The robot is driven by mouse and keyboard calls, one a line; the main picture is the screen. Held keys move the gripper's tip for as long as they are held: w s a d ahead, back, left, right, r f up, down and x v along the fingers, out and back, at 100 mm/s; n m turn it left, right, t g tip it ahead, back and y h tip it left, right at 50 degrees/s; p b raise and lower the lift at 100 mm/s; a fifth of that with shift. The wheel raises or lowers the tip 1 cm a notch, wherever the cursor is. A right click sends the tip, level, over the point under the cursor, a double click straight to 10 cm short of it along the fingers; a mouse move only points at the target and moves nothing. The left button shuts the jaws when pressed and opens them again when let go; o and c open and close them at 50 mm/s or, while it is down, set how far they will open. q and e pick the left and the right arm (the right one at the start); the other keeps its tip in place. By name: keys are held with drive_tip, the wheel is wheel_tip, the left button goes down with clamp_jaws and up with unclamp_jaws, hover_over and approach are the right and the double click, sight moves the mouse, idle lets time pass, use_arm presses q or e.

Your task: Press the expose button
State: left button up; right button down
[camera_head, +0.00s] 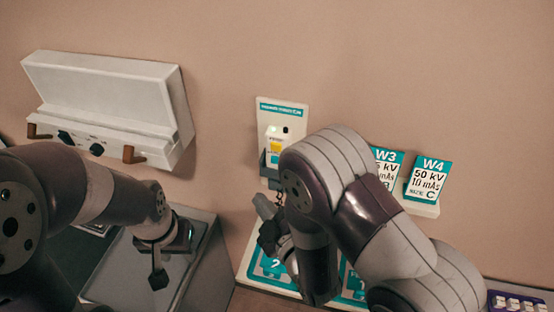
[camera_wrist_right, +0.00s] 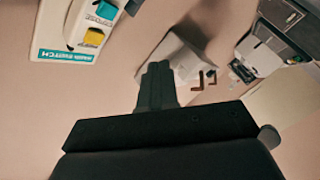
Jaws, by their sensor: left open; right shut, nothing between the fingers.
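A cream wall panel (camera_head: 290,117) with a teal label is mid-frame in the head view. In the right wrist view the panel (camera_wrist_right: 68,38) is upside down at upper left, with the yellow button (camera_wrist_right: 94,37) and a blue one (camera_wrist_right: 106,10). My right gripper (camera_wrist_right: 157,68) is shut and empty, apart from the panel in that view; my right arm covers the panel's lower right in the head view. My left gripper (camera_head: 159,276) is open over a grey cabinet.
A white wall box (camera_head: 105,90) with brown hooks hangs at upper left. The W4 card (camera_head: 429,178) and the partly hidden W3 card (camera_head: 388,158) stand right of my right arm. The grey cabinet (camera_head: 206,262) is below my left arm. A purple tray (camera_head: 515,299) is at lower right.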

drive_tip(key=w+d, duration=0.2)
drive_tip(key=w, duration=0.6)
drive_tip(key=shift+d, duration=0.35)
drive_tip(key=shift+w, duration=0.15)
idle(1.6)
drive_tip(key=shift+w+d, duration=0.15)
drive_tip(key=shift+w, duration=0.15)
drive_tip(key=shift+w+d, duration=0.1)
drive_tip(key=shift+w, duration=0.35)
idle(0.6)
idle(0.3)
drive_tip(key=shift+s+a+b, duration=0.25)
drive_tip(key=shift+s+b, duration=0.05)
drive_tip(key=shift+s, duration=0.55)
drive_tip(key=shift+s, duration=0.1)
